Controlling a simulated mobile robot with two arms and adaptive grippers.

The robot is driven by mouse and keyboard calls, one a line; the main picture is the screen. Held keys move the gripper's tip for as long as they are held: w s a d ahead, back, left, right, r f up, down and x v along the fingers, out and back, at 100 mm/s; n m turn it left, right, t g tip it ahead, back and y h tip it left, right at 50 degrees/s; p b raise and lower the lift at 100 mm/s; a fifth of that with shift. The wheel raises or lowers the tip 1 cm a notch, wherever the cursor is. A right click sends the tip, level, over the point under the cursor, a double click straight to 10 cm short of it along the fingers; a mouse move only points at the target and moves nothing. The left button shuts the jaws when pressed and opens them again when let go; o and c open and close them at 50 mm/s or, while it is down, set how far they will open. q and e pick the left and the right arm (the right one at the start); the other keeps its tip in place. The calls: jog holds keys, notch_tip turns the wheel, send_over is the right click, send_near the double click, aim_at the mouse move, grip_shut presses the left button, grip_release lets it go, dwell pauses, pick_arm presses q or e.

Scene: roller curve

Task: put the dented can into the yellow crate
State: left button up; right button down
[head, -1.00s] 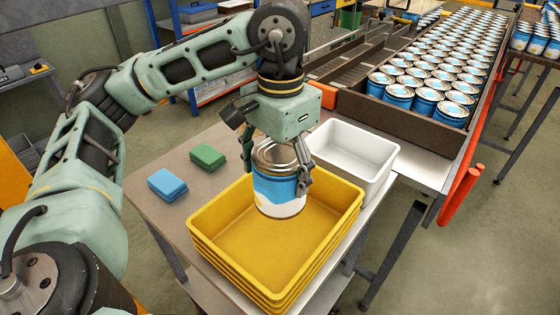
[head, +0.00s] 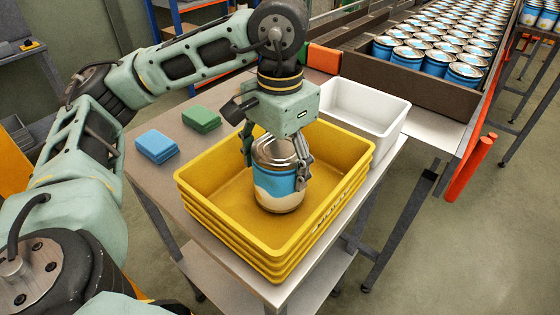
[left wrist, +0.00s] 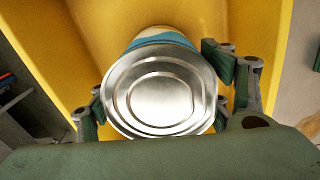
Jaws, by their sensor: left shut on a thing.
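The dented can (head: 280,188) has a silver lid and a blue and cream label. It is inside the walls of the yellow crate (head: 215,222), upright or nearly so; I cannot tell whether its base touches the crate floor. My left gripper (head: 277,158) is shut on the can near its top, with fingers on both sides. In the left wrist view the can's round lid (left wrist: 160,92) fills the middle, between the finger pads, with yellow crate walls around it. No dent shows clearly. My right gripper is not in view.
A white bin (head: 365,112) stands right behind the yellow crate on the same table (head: 160,185). A blue sponge-like block (head: 157,150) and a green one (head: 201,119) lie to the left. A conveyor tray with several cans (head: 430,58) is at the back right.

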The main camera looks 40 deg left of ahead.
pick_arm(q)
jog(key=shift+f, duration=0.3)
jog(key=o, duration=1.2)
jog(key=shift+r, duration=0.1)
jog(key=shift+o, duration=1.2)
